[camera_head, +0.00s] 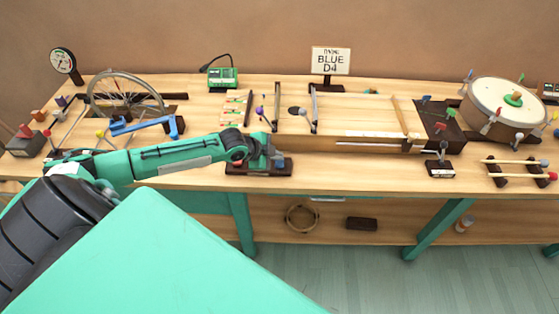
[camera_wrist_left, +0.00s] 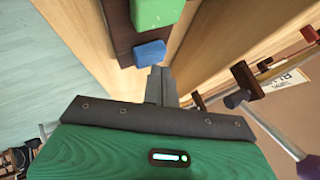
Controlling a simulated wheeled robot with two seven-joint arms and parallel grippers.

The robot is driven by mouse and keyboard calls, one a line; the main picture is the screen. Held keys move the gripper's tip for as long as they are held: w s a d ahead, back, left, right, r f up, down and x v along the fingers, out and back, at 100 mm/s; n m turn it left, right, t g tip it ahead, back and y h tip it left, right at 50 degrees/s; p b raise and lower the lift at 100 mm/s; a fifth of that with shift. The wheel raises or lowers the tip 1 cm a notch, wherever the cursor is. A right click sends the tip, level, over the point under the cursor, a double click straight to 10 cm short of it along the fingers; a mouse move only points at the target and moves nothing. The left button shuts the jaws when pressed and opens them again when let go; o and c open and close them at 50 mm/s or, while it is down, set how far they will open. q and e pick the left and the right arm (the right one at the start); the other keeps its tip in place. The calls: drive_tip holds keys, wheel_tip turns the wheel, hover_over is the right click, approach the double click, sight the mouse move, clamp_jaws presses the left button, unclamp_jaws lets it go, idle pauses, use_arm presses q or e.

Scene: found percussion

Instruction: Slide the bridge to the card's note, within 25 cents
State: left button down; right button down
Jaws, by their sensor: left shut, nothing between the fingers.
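The card (camera_head: 330,61) stands on a small dark base behind the instrument and reads "BLUE D4" under a smaller, unclear top line. The long wooden string instrument (camera_head: 360,115) lies across the bench. Upright bridge-like pieces (camera_head: 314,110) stand near its left end; a small ball knob (camera_head: 260,111) shows there. My left gripper (camera_head: 277,158) is at the front left of the instrument, over the bench edge. In the left wrist view its fingertips (camera_wrist_left: 160,86) are together and empty, close to a blue block (camera_wrist_left: 150,53). My right gripper is out of view.
A dark base (camera_head: 278,166) lies beneath my left gripper. A green tuner-like box (camera_head: 223,77) stands behind left. A wheel (camera_head: 123,97) is at left, a drum (camera_head: 505,103) at right. A small dark stand (camera_head: 440,168) sits at the front right.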

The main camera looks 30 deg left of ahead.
sight(277, 163)
use_arm(q)
drive_tip(key=shift+f, duration=0.5)
idle(0.3)
drive_tip(key=shift+r, duration=0.1)
drive_tip(key=shift+r+p, duration=0.8)
drive_tip(key=shift+r, duration=0.1)
wheel_tip(277, 163, up, 5)
drive_tip(key=p, duration=0.4)
drive_tip(key=shift+r+p, duration=0.1)
drive_tip(key=shift+p, duration=0.25)
drive_tip(key=shift+d+f, duration=0.1)
drive_tip(key=shift+f, duration=0.1)
